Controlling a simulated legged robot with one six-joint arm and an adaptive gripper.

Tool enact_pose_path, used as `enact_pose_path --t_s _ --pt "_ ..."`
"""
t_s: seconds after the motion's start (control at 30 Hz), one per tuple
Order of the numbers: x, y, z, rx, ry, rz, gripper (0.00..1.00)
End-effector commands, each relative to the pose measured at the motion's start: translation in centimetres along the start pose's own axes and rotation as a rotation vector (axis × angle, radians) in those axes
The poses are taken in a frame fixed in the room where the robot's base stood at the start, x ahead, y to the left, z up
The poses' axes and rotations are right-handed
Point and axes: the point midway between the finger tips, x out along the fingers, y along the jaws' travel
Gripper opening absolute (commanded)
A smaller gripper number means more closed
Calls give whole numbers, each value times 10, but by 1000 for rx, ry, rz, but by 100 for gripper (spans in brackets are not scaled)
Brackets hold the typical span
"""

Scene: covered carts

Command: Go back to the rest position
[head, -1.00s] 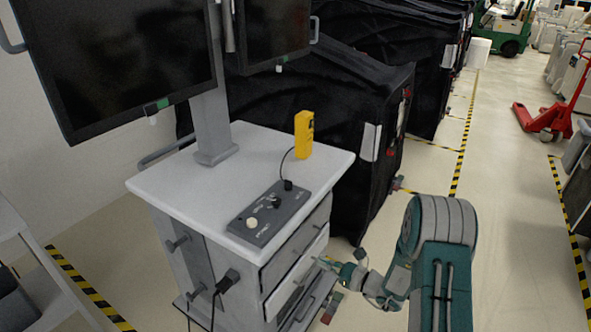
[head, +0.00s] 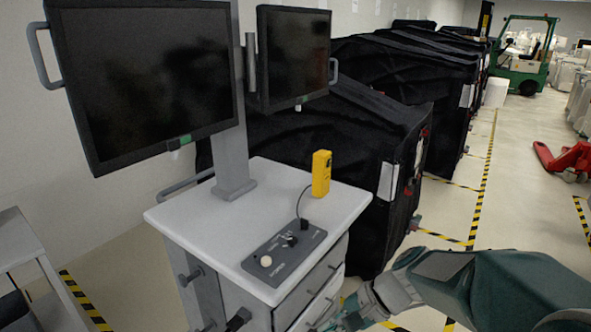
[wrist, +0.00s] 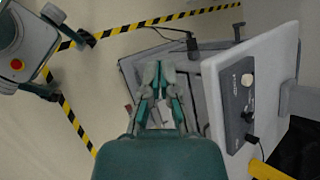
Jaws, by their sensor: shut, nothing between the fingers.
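My gripper (wrist: 161,98) points away from the camera in the wrist view, shut and empty, in front of the drawer side of the grey cart. In the head view my arm reaches in from the lower right, and my gripper is partly cut off at the bottom edge, beside the cart's drawers (head: 318,290). The cart's white top (head: 195,217) carries a dark control panel (head: 284,255) and an upright yellow handheld device (head: 321,174). The white top also shows at the right of the wrist view (wrist: 275,70).
Two monitors (head: 145,85) stand on a post above the cart. Black covered carts (head: 350,150) line up behind it. A red pallet jack (head: 565,158) and a green forklift (head: 520,65) stand farther right. Open floor with yellow-black tape (head: 480,190) lies between.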

Motion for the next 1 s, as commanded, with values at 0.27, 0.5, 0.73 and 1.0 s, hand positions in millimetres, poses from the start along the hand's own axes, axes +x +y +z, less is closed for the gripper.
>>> enact_pose_path --t_s 0.27,0.5,0.73,1.0 --pt "-38 33 40 -333 247 222 0" --pt "-76 59 60 -605 485 402 0" --pt "-109 76 72 -806 687 542 0" --pt "-118 80 75 -857 740 582 0"
